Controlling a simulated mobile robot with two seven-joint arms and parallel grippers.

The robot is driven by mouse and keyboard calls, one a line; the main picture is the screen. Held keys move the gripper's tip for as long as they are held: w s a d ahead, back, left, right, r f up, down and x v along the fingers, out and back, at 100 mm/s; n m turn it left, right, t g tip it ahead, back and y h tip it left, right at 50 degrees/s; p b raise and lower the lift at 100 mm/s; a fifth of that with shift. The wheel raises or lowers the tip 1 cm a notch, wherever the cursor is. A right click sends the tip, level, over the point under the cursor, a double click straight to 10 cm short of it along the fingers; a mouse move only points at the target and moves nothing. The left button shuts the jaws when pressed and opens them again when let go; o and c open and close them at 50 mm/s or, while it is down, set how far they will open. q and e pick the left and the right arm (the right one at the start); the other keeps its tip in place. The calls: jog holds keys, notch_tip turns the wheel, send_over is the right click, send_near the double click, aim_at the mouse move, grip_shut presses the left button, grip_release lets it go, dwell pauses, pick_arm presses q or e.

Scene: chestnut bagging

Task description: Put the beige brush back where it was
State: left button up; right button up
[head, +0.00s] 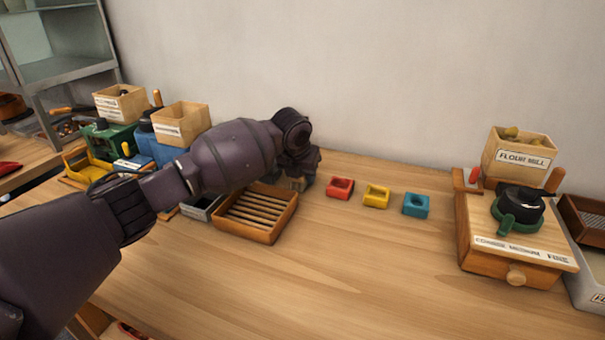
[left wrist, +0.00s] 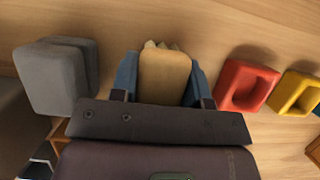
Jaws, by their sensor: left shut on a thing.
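My left gripper (head: 304,172) is at the back of the table, just behind and beside the slatted wooden tray (head: 258,236). In the left wrist view its two blue fingers are shut on the beige brush (left wrist: 165,78), a tan block with a pale jagged end. In the head view the brush is mostly hidden by the gripper. A grey block (left wrist: 55,78) is beside it on the left in the wrist view. I cannot tell whether the brush touches the table. My right gripper is not in view.
Red (head: 340,188), yellow (head: 376,196) and blue (head: 416,205) hollow blocks stand in a row right of the gripper. A flour mill (head: 515,235) stands at the right. Several mills and wooden boxes (head: 181,122) crowd the left. The front middle of the table is clear.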

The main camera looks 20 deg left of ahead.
pick_arm(q)
jog(key=o, duration=0.4)
jog(key=shift+f, duration=0.15)
jog(key=o, duration=0.5)
jog(key=p+v, duration=0.3)
jog(key=v, duration=0.8)
jog(key=shift+w, duration=0.15)
jog(key=shift+s+r, duration=0.3)
jog(key=shift+r, duration=0.35)
